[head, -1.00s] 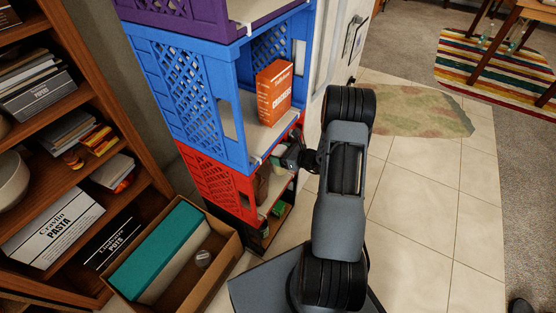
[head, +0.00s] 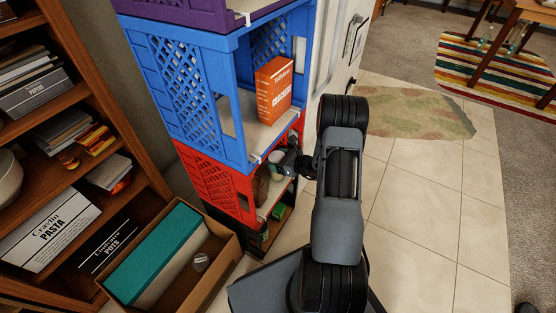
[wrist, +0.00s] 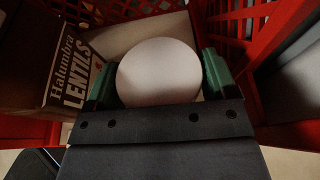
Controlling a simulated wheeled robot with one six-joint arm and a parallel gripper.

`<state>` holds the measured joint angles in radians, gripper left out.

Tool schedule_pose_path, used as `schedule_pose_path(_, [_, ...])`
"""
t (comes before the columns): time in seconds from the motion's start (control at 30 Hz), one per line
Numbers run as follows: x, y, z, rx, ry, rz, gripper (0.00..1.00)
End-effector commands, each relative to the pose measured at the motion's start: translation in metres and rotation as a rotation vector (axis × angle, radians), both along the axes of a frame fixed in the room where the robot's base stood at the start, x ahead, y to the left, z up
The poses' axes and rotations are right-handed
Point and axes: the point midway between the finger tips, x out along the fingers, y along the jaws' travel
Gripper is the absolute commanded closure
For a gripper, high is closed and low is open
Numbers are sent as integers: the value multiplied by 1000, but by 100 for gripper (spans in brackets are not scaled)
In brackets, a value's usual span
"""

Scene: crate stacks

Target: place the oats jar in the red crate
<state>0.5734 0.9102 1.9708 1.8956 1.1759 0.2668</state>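A jar with a round pale lid (wrist: 159,70) is between the two green-tipped fingers of my gripper (wrist: 159,82) in the wrist view. The fingers meet its sides with no clear gap, so my gripper looks shut on it. Its label is hidden, so I cannot read that it is the oats jar. The red crate (head: 212,184) is below the blue crate in the stack, and its red lattice walls (wrist: 232,22) surround the jar. In the head view my gripper (head: 288,161) reaches into its open side. I cannot tell whether the jar touches the crate floor.
A Halumbra lentils box (wrist: 72,65) stands left of the jar in the red crate. The blue crate (head: 185,95) above holds an orange crackers box (head: 274,90). A dark crate (head: 257,243) is underneath. A bookshelf (head: 95,130) and cardboard box (head: 222,255) are left; open tiles (head: 420,195) lie right.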

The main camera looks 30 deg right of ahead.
Motion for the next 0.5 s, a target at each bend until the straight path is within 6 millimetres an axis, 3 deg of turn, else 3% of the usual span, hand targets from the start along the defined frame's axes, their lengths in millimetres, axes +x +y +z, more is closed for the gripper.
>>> schedule_pose_path(0.2, [0, 0, 1, 0, 0, -1, 1])
schedule_pose_path(0.5, [0, 0, 7, -1, -1, 0, 1])
